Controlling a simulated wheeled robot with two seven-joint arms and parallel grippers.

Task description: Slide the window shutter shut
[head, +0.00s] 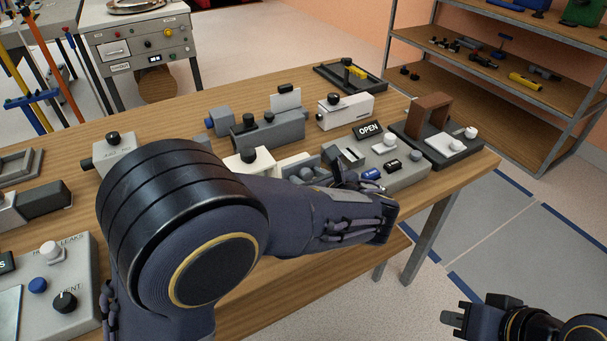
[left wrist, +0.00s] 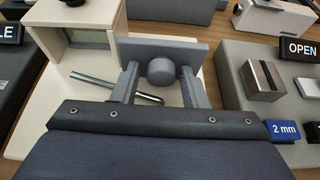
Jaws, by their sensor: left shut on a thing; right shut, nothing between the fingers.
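The window shutter is a grey plate (left wrist: 190,50) with a round grey knob (left wrist: 162,71), standing on a cream base. My left gripper (left wrist: 161,82) is shut on the knob, one finger on each side. The cream housing with the window (left wrist: 87,38) is left of the plate; its window opening shows uncovered. A metal rod (left wrist: 110,87) lies low in front of the plate. In the head view the cream housing (head: 250,161) is partly hidden by my left arm, and my left gripper is mostly hidden. My right gripper (head: 452,319) is shut and empty at the lower right.
A grey panel with an OPEN sign (head: 368,130) stands close to the right of the shutter. A grey block fixture (head: 266,133) is behind it. A black tray with a brown arch (head: 432,115) is further right. The floor beyond the bench's right end is clear.

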